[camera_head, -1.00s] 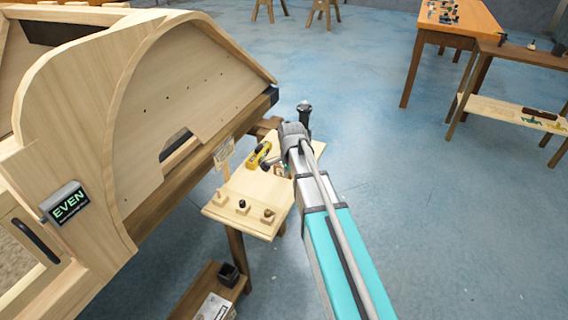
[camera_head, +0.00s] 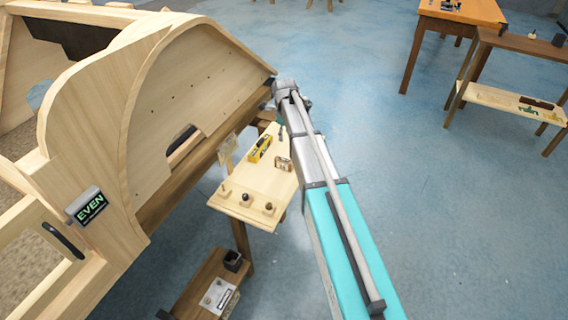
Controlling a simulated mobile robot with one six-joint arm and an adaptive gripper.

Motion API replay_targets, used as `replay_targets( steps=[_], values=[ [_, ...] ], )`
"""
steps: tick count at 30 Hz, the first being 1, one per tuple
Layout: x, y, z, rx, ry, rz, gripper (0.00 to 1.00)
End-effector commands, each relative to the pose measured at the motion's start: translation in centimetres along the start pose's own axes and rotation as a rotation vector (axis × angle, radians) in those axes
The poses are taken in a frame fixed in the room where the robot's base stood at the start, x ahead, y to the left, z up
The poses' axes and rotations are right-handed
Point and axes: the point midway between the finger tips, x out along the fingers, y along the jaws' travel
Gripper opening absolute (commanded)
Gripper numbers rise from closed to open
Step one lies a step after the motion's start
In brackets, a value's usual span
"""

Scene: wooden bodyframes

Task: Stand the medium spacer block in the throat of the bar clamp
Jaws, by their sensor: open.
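Three small wooden blocks with knobs on top stand in a row near the front edge of the small side table: a left one (camera_head: 225,191), a middle one (camera_head: 245,199) and a right one (camera_head: 270,208). I cannot tell whether any is the medium spacer block. A small light-brown piece with dark marks (camera_head: 284,163) lies farther back, close beside my arm. I cannot make out the bar clamp or its throat for certain. My arm's wrist end reaches beyond the table's far side, by the wooden frame's corner. My gripper's fingers are hidden or too small to see.
The side table (camera_head: 243,184) also holds a yellow tool (camera_head: 260,149). A large wooden body frame (camera_head: 190,90) with an "EVEN" display (camera_head: 90,206) stands close on the left. A low shelf (camera_head: 205,272) carries a dark cup (camera_head: 233,261).

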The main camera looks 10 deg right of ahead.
Motion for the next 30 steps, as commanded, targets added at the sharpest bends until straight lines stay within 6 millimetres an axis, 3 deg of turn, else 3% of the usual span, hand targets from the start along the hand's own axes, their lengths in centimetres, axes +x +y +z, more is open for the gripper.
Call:
replay_targets(
  steps=[11, 30],
  values=[
    [0.7, 0.0, -0.1, -0.002, 0.000, 0.000, 0.74],
    [5.4, 0.0, -0.1, -0.002, 0.000, 0.000, 0.74]
  ],
)
